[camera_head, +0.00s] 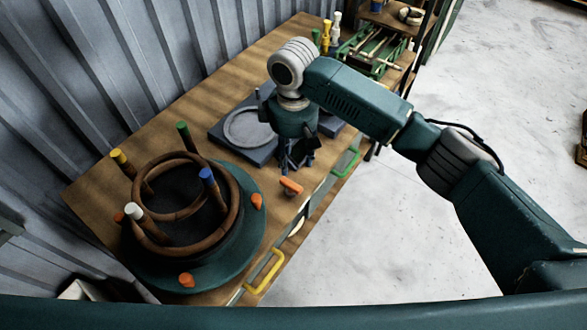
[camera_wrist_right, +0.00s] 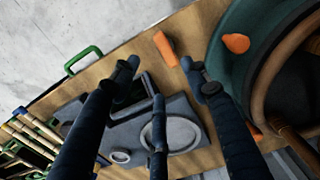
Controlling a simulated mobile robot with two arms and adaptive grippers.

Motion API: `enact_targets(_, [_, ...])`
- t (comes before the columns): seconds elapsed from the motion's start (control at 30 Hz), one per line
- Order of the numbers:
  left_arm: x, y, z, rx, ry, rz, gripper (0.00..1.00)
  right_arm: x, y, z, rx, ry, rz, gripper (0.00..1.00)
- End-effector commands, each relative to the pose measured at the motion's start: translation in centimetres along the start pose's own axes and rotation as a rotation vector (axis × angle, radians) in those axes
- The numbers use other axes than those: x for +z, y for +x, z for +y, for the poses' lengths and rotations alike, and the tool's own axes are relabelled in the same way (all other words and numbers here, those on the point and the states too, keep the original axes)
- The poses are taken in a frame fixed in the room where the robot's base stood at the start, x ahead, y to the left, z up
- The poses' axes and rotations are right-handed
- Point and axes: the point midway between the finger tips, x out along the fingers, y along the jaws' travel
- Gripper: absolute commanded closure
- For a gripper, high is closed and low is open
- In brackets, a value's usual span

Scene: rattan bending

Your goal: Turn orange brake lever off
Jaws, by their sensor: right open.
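The orange brake lever (camera_head: 291,186) sits on the wooden bench top near its front edge, just right of the round green turntable (camera_head: 222,262). The lever also shows in the right wrist view (camera_wrist_right: 165,48), just beyond the fingertips. My right gripper (camera_head: 293,165) points down beside the lever, on its far side in the head view. In the wrist view its dark fingers (camera_wrist_right: 160,72) are spread apart with nothing between them, and the lever is not between them. My left gripper is not in view.
The turntable carries bent brown rattan rings (camera_head: 233,210), coloured pegs and orange knobs (camera_head: 257,200). A grey plate with a ring (camera_head: 243,128) lies behind my gripper. Yellow (camera_head: 265,272) and green (camera_head: 347,162) handles stick out from the bench front. A green rack (camera_head: 375,48) stands at the far end.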

Motion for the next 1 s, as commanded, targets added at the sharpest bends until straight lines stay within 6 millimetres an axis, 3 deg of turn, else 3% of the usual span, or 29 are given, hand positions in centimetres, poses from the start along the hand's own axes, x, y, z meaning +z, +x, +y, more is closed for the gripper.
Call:
enact_targets(0.2, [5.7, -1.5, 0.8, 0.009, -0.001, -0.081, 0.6, 0.2, 4.0, -0.1, -0.002, 0.002, -0.004, 0.54])
enact_targets(0.33, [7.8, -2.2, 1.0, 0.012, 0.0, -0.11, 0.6, 0.1, 6.4, 0.0, -0.001, 0.001, -0.003, 0.54])
enact_targets(0.43, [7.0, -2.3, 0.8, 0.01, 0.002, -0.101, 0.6, 0.1, 7.9, 0.0, 0.0, 0.002, -0.001, 0.54])
enact_targets(0.6, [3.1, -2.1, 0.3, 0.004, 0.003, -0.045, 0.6, 0.0, 9.2, 0.0, 0.001, -0.001, 0.001, 0.54])
enact_targets(0.7, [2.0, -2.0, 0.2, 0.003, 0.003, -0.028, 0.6, 0.0, 9.5, -0.1, 0.001, -0.001, 0.001, 0.54])
enact_targets(0.9, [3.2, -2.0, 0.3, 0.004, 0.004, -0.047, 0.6, 0.0, 9.5, 0.0, 0.001, -0.001, 0.002, 0.54])
enact_targets(1.0, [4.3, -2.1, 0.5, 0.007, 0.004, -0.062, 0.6, 0.0, 9.5, 0.0, 0.001, -0.001, 0.002, 0.72])
